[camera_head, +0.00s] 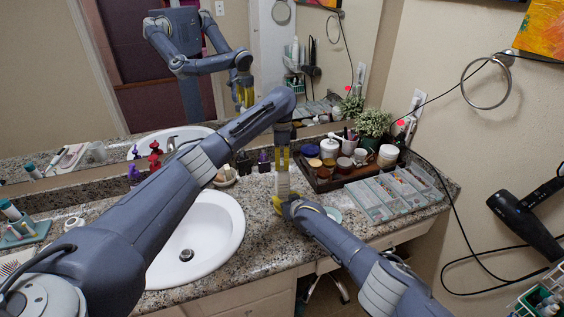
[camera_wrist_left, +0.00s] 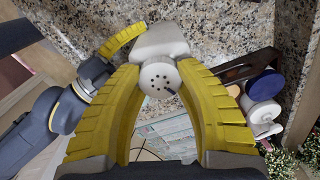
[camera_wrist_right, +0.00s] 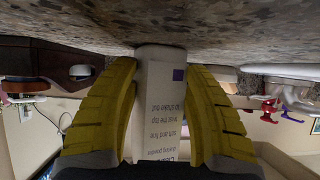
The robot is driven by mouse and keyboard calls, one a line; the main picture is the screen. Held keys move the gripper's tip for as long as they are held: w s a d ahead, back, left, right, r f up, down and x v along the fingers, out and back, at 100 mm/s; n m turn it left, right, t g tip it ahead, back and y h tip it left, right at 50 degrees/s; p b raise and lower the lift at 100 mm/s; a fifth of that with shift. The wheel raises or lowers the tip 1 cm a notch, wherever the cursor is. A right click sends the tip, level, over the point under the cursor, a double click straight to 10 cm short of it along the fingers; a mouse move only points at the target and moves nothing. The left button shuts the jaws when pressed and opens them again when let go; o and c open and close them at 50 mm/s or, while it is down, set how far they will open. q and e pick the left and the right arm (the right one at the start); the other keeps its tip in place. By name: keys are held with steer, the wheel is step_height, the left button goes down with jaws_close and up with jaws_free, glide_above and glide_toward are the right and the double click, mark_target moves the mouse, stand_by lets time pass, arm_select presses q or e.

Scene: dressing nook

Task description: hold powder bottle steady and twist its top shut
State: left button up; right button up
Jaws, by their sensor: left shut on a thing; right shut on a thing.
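The powder bottle (camera_head: 283,184) is white and stands on the granite counter right of the sink. My left gripper (camera_head: 283,160) comes down from above, its yellow fingers shut around the round top (camera_wrist_left: 158,80), which shows several small dark holes. My right gripper (camera_head: 284,202) is low at the near side, shut on the bottle's body. In the right wrist view, which is upside down, the body (camera_wrist_right: 162,100) shows printed text and a purple square between the two yellow fingers. The fingers hide parts of the bottle's sides.
A dark wooden tray (camera_head: 326,184) with jars stands close on the right, beside a clear compartment organizer (camera_head: 377,202). The white sink (camera_head: 212,238) is on the left. A mirror and plant (camera_head: 373,123) are behind. A hair dryer (camera_head: 527,225) hangs at the right wall.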

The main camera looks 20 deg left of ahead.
mark_target(282, 162)
arm_select(q)
steer(key=m, duration=0.3)
steer(key=shift+m, duration=2.1)
steer(key=o, duration=1.3)
step_height(282, 162, up, 12)
steer(key=shift+s+f, duration=0.1)
